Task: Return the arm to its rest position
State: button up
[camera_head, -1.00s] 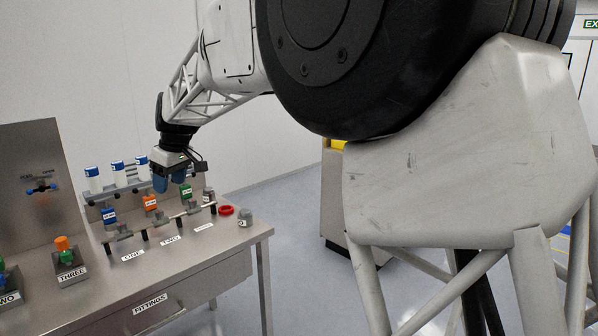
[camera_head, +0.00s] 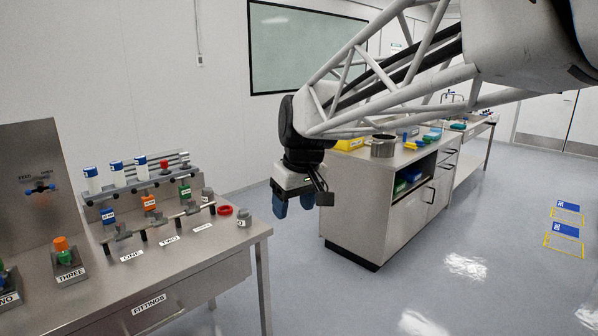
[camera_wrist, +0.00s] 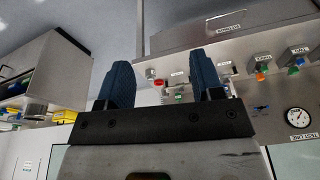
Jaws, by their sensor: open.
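My gripper (camera_head: 293,206) hangs at the end of my arm, pointing down, in the clear space to the right of the fittings bench (camera_head: 190,262). Its two blue fingers are apart with nothing between them. In the wrist view, my gripper (camera_wrist: 160,85) shows both fingers spread and empty. The bench carries small fittings with blue, orange and green tops on a rail labelled ONE and TWO.
A steel cabinet (camera_head: 375,215) with a pot and yellow bins stands right of my gripper. Open floor lies between bench and cabinet.

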jog(key=s+d+f+m+h, duration=0.1)
jog(key=s+d+f+m, duration=0.2)
jog(key=s+d+f, duration=0.3)
jog(key=s+d+f+m, duration=0.4)
jog(key=s+d, duration=0.9)
jog(key=s, duration=0.6)
jog(key=shift+s+d+f+t+h, duration=0.3)
jog(key=shift+s+f+h, duration=0.1)
jog(key=shift+f, duration=0.45)
